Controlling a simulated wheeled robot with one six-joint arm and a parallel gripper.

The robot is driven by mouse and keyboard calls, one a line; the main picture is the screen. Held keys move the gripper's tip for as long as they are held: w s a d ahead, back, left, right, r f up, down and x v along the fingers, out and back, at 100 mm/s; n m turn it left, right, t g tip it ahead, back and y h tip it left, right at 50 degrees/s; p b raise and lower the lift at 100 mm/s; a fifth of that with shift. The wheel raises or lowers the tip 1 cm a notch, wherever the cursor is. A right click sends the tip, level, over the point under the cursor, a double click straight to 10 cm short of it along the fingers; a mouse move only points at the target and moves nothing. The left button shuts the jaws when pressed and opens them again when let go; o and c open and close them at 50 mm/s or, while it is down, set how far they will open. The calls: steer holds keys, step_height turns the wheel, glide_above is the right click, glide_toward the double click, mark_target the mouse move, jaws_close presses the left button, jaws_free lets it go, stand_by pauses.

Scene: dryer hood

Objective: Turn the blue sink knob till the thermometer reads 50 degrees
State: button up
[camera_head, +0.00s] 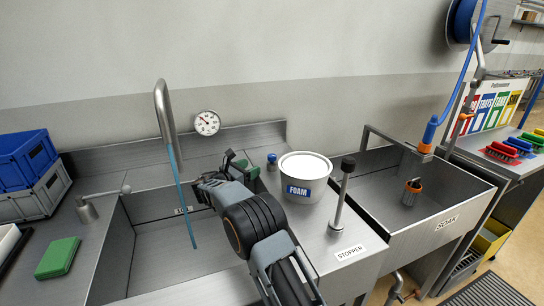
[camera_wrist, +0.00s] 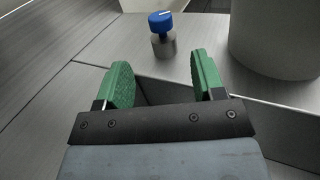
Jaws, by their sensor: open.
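The blue sink knob (camera_head: 271,158) stands on the steel counter just left of the foam tub. In the wrist view the knob (camera_wrist: 161,22) has a white line on its top and sits on a metal stem. My gripper (camera_head: 239,165) has green finger pads. In the wrist view my gripper (camera_wrist: 160,82) is open and empty, with the knob beyond and between the fingertips, apart from them. The round thermometer (camera_head: 207,122) is on the wall behind the sink. Its needle seems to point up-left, but the numbers are too small to read.
A white tub labelled FOAM (camera_head: 304,176) stands close right of the knob. A black-topped stopper rod (camera_head: 342,192) stands farther right. Water runs from the faucet (camera_head: 164,110) into the left sink. The SOAK basin (camera_head: 425,208) is at right.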

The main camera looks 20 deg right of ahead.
mark_target(269, 158)
steer(key=x, duration=1.2)
steer(key=shift+p, duration=0.3)
steer(key=shift+s, duration=0.1)
steer(key=shift+c, duration=0.2)
steer(key=c, duration=0.9)
